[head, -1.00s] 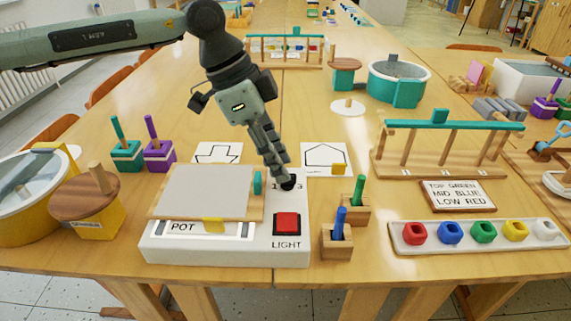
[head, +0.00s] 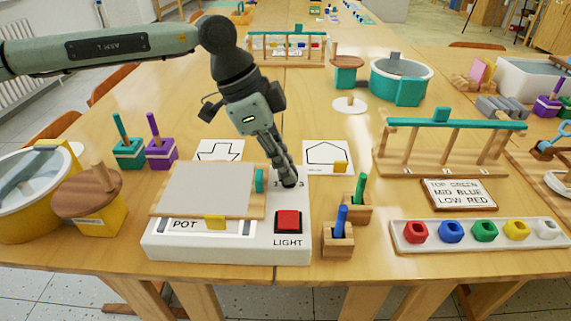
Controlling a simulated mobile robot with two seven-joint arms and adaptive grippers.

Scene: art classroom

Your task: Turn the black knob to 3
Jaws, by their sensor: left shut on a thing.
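The black knob (head: 290,184) is on the top of the white control box (head: 155,249), near its back right, beside printed numbers. The red LIGHT button (head: 288,221) is in front of the knob. My right gripper is not in view.
A grey panel in a wooden frame (head: 207,188) lies on the box's left part. Blue (head: 341,218) and green (head: 360,187) pegs stand in wooden blocks to the right. A wooden rack (head: 440,165) and a tray of coloured pieces (head: 480,246) are farther right.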

